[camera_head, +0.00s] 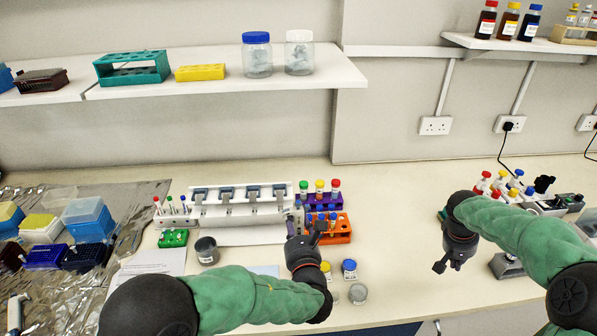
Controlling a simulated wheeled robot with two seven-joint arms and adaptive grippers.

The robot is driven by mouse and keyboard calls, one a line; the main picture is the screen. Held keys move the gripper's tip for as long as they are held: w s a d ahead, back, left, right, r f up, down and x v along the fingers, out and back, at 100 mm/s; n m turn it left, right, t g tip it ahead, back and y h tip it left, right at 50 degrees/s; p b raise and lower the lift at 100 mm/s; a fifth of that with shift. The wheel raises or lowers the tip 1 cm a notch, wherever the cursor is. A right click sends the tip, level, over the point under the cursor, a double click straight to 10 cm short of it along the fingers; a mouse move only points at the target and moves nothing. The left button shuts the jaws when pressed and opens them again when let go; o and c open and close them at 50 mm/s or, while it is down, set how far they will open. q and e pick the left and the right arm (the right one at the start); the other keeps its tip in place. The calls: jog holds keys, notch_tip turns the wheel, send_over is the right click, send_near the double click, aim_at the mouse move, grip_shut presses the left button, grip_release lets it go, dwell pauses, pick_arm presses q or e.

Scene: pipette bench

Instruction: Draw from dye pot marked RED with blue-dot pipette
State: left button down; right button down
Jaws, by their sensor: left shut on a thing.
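My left gripper (318,230) is near the centre, by the coloured tube racks. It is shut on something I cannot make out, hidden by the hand. Two dye pots stand just right of my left wrist, one with a yellow lid (326,267) and one with a blue lid (349,267). I see no pot whose RED marking I can read. Slim items with coloured tops (171,205) stand left of the white rack; I cannot tell a blue-dot pipette among them. My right gripper (441,266) hangs over the bench at the right, its jaws too small to judge.
A white multi-slot rack (240,205) stands at the back, with purple (310,202) and orange (343,238) racks beside it. A dark cup (207,250) and a clear dish (358,293) stand in front. Tip boxes (87,215) crowd the left.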

jog(key=w+a+r+n+t, duration=0.1)
jog(key=w+a+r+n, duration=0.6)
jog(key=a, duration=0.3)
notch_tip(320, 180, up, 19)
jog(key=n+t+y, duration=0.2)
jog(key=n+y, duration=0.1)
jog(key=n, duration=1.3)
send_over(298, 203)
jog(key=shift+s, duration=0.15)
jog(key=shift+f, duration=3.1)
pick_arm(q)
jog(key=shift+r, duration=0.1)
pick_arm(e)
jog(key=shift+f, duration=1)
jog(key=shift+r, duration=1)
jog(key=shift+r, duration=2.95)
